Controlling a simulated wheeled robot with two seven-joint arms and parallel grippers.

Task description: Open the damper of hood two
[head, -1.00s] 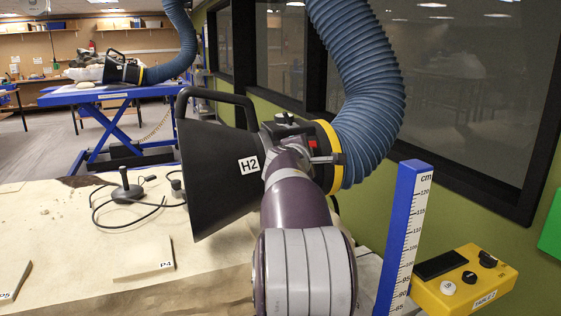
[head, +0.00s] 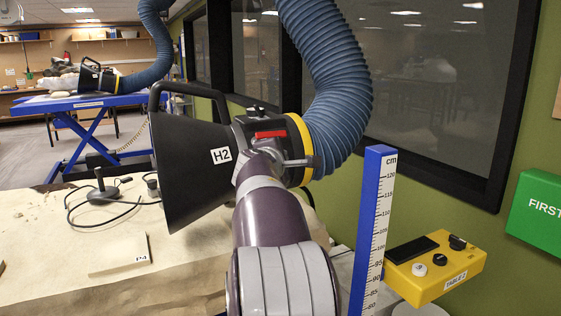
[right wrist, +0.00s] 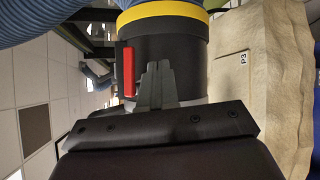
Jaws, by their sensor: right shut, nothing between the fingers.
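Hood two, the black cone labelled H2 (head: 185,170), hangs over the near table, with a yellow ring and blue hose on its right. A red damper lever (head: 270,134) shows on its dark collar, lying roughly along the duct. It also shows in the right wrist view (right wrist: 128,71), left of the fingers. My right gripper (right wrist: 158,66) is shut and empty, its fingertips in front of the collar, close beside the lever with a narrow gap visible. In the head view my own wrist hides most of that gripper. My left gripper is in no view.
A blue centimetre post (head: 373,230) and yellow TABLE 2 control box (head: 435,268) stand right of my arm. A P4 slab (head: 119,256) and black cable lie on the near table (head: 185,270). Another hood (head: 98,78) is over the blue lift table behind. Windows line the right.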

